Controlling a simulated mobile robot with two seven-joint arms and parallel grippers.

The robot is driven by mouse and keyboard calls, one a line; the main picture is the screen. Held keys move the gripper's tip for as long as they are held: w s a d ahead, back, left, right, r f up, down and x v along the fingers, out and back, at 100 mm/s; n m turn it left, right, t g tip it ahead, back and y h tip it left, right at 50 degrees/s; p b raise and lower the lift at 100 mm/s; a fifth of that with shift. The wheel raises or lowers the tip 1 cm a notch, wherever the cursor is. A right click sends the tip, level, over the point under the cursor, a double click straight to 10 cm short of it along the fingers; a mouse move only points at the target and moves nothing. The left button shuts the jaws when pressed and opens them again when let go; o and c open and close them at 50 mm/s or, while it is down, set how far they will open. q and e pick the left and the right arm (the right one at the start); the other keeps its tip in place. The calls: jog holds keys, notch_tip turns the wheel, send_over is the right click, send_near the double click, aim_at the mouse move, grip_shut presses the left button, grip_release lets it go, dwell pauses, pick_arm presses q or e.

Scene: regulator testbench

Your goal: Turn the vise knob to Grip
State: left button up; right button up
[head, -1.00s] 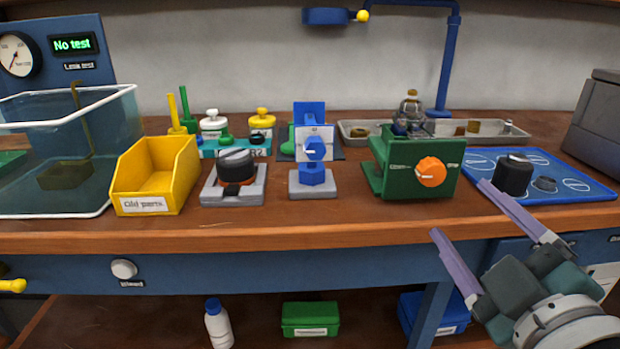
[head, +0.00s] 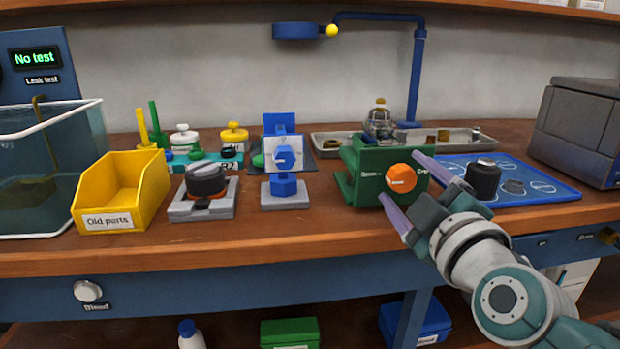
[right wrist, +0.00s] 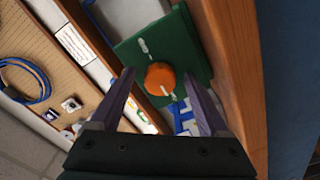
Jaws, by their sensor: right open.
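The green vise (head: 362,178) stands near the front edge of the bench, with an orange knob (head: 401,178) on its front face. A white pointer mark on the knob points left in the head view, toward a label on that side. A label partly reading "Grip" is on the right of the knob. My right gripper (head: 398,175) is open and empty, its two purple fingers reaching toward the knob. In the right wrist view the knob (right wrist: 161,79) lies between and beyond the fingertips, and I see no contact. My left gripper is not in view.
The blue mat (head: 545,188) with a black cylinder (head: 483,180) lies right of the vise. A blue stand (head: 284,188), a grey fixture (head: 205,208) and a yellow bin (head: 120,190) stand to the left. The bench front edge (head: 200,258) runs below.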

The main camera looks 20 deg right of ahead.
grip_shut()
dwell(0.5)
